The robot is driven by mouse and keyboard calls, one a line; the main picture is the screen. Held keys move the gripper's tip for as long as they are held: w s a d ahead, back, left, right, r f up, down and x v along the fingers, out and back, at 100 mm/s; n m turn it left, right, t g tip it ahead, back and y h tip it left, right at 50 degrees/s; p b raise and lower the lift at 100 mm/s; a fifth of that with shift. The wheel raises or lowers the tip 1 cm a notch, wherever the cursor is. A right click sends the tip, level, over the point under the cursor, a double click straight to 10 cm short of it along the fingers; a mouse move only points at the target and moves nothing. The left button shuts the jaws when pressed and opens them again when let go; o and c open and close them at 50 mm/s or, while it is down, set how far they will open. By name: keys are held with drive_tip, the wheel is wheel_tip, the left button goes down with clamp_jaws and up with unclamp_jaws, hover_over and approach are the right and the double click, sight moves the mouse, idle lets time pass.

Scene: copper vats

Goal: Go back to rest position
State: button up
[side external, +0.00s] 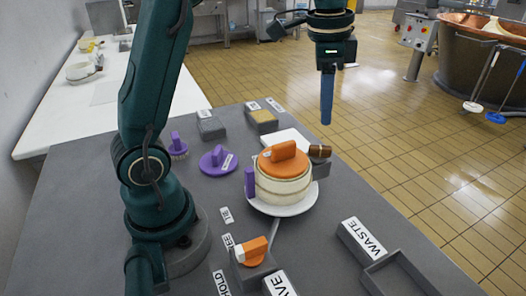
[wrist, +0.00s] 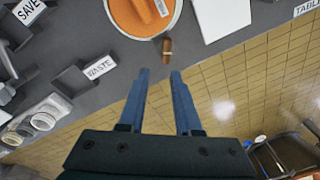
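My gripper (side external: 327,120) hangs at the upper right in the side view, pointing down with its blue fingers above the table's far right edge. In the wrist view my gripper (wrist: 159,72) shows two fingers apart with nothing between them. An orange lid with a handle (side external: 284,160) sits on a round cream-coloured tub (side external: 284,188) on a white plate (side external: 275,207). The lid also shows at the top of the wrist view (wrist: 130,18). A brown handle (side external: 320,151) lies just behind the tub, apart from my fingers.
Purple tools (side external: 217,159) lie left of the tub. A WASTE block (side external: 361,241) and grey tray (side external: 400,275) stand at front right. A smaller orange-handled piece (side external: 252,250) is at the front. A copper vat (side external: 485,60) stands beyond the tiled floor. Space around my gripper is clear.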

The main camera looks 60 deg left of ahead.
drive_tip(key=s+d+r+n+t, duration=0.2)
drive_tip(key=s+d+r+t, duration=0.15)
drive_tip(key=s, duration=0.65)
drive_tip(key=s+d+f+n, duration=0.1)
drive_tip(key=s+f+n, duration=0.3)
drive_tip(key=s+f, duration=0.1)
drive_tip(key=shift+s+f+n+t, duration=0.2)
drive_tip(key=shift+f+n+t, duration=0.15)
drive_tip(key=shift+f, duration=0.35)
